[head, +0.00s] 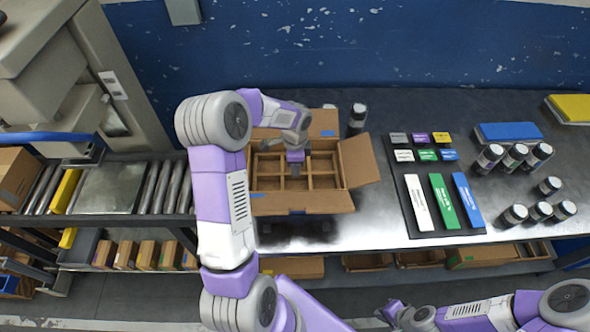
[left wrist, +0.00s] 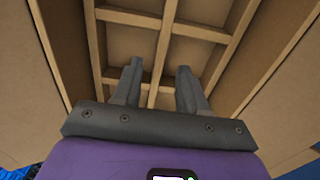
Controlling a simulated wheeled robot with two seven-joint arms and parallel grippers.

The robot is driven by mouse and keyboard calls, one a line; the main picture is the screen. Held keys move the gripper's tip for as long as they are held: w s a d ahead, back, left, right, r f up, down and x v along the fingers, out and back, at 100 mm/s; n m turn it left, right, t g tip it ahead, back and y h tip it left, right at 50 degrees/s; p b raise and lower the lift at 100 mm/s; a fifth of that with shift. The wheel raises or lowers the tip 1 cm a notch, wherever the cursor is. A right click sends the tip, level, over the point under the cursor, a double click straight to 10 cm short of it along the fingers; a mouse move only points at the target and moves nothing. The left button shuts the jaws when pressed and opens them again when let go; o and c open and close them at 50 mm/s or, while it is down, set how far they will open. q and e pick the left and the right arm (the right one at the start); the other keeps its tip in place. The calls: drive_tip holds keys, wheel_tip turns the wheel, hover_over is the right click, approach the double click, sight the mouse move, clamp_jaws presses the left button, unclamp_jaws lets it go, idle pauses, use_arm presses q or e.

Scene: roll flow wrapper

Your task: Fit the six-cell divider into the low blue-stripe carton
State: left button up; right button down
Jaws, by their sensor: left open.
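The low carton (head: 318,202) stands open on the bench with its flaps out, and blue marks show on its flaps. The brown six-cell divider (head: 268,183) sits inside the carton walls; I cannot tell whether it is fully down. It also shows in the left wrist view (left wrist: 190,32), its strips crossing below the fingers. My left gripper (head: 295,165) is over the divider, and its two fingers (left wrist: 160,85) are apart with a divider strip in line between them. My right gripper (head: 390,312) is low at the front of the head view, away from the carton; its fingers are too small to read.
A dark mat (head: 428,225) right of the carton holds small coloured boxes and white, green and blue bars. Several dark jars stand at the right, and one jar (head: 357,115) is behind the carton. A roller conveyor (head: 160,190) lies left.

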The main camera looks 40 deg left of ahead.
use_arm(q)
wheel_tip(320, 180, up, 8)
drive_tip(key=p, duration=0.1)
drive_tip(key=shift+f, duration=0.25)
idle(0.4)
